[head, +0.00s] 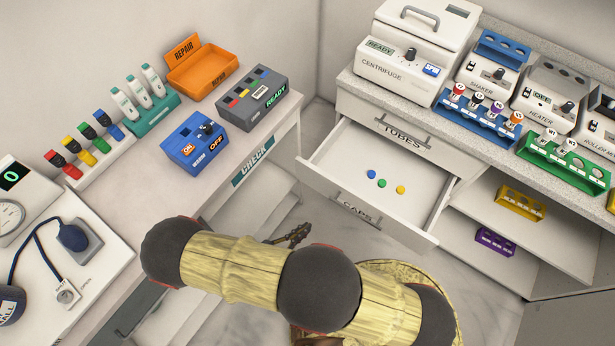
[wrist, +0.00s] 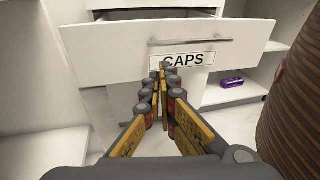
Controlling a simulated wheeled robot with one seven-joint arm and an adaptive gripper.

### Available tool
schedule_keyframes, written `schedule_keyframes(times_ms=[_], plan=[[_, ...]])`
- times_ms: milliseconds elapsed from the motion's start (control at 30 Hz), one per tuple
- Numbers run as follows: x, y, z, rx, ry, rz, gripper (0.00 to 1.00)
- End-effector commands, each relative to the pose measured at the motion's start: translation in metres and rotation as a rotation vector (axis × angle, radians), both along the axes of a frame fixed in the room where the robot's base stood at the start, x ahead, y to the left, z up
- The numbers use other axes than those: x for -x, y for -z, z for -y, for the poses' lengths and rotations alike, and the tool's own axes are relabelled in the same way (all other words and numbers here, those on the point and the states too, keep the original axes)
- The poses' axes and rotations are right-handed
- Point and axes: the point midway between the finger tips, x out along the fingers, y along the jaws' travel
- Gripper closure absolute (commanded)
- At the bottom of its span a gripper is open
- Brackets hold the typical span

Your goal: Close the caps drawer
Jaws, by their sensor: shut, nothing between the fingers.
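The caps drawer (head: 420,232) is pulled out of the cabinet on the right in the head view. A blue, a green and a yellow cap (head: 382,183) lie on its floor. Its white front with the CAPS label and a metal bar handle faces me in the wrist view (wrist: 120,46). My gripper (wrist: 163,66) is shut and empty, its tips in front of the lower edge of the CAPS label, below the handle. I cannot tell whether the tips touch the front. In the head view my gripper (head: 300,232) shows small, left of the drawer.
The TUBES drawer (head: 440,150) above is shut. Open shelves right of the drawer hold a yellow rack (head: 521,203) and a purple rack (head: 495,241). The CHECK table (head: 180,210) stands to the left. Free floor lies between table and drawer.

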Motion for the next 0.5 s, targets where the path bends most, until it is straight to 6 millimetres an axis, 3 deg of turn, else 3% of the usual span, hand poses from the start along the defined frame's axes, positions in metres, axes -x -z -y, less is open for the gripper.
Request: schedule_keyframes(times_ms=[67,233,333,500], plan=[[-0.019,0.007,-0.014,0.038,-0.088,0.029,1.00],[-0.049,-0.009,-0.059,0.043,-0.216,0.109,1.00],[-0.055,-0.018,-0.064,0.064,-0.247,0.137,1.00],[-0.066,-0.020,-0.055,0.070,-0.242,0.144,1.00]])
